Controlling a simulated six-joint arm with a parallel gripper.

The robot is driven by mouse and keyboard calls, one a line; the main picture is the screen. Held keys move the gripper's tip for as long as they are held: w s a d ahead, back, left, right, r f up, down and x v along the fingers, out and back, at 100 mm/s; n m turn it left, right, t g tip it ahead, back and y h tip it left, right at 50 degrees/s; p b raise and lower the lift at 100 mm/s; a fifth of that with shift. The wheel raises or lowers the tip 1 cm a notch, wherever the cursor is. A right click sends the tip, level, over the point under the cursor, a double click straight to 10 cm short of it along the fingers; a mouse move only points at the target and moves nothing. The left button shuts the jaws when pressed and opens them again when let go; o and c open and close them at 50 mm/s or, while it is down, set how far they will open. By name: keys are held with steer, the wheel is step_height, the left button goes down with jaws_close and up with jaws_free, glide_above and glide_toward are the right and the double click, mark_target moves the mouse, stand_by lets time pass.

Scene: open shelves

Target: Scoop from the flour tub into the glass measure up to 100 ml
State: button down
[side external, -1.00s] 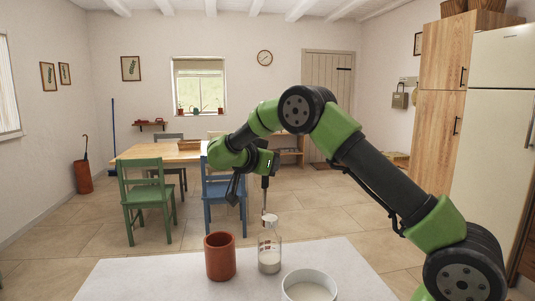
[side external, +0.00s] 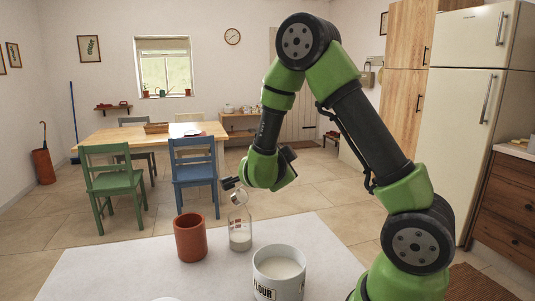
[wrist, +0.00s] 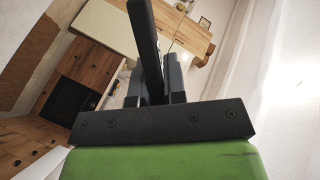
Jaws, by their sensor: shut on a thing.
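The glass measure (side external: 240,229) stands upright on the white tabletop, with pale flour in its lower part. The flour tub (side external: 278,282) is a white round tub marked FLOUR, to the right and nearer the camera, with flour (side external: 278,267) inside. My gripper (side external: 231,184) is above the measure, tilted sideways and pointing left. It is shut on a dark handle, which shows as a long bar (wrist: 146,40) between the fingers in the wrist view. A small pale shape just above the measure's mouth may be the scoop's bowl; its contents cannot be made out.
A terracotta-coloured pot (side external: 190,238) stands left of the measure, close to it. A white object (side external: 167,299) is cut off at the bottom edge. The white tabletop (side external: 105,275) is clear at left. Chairs and a wooden table stand well behind.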

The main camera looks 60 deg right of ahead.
steer(key=s+f+m+t+h, duration=0.1)
steer(key=s+f+m, duration=0.3)
steer(key=f, duration=0.1)
steer(key=shift+m+t, duration=0.4)
steer(key=shift+r, duration=0.1)
stand_by(0.5)
steer(key=w+r+n+g+y, duration=0.1)
steer(key=w+r+n+g, duration=0.4)
steer(key=w+r+n, duration=0.7)
steer(key=shift+w+g+y, duration=0.3)
steer(key=shift+w, duration=1.8)
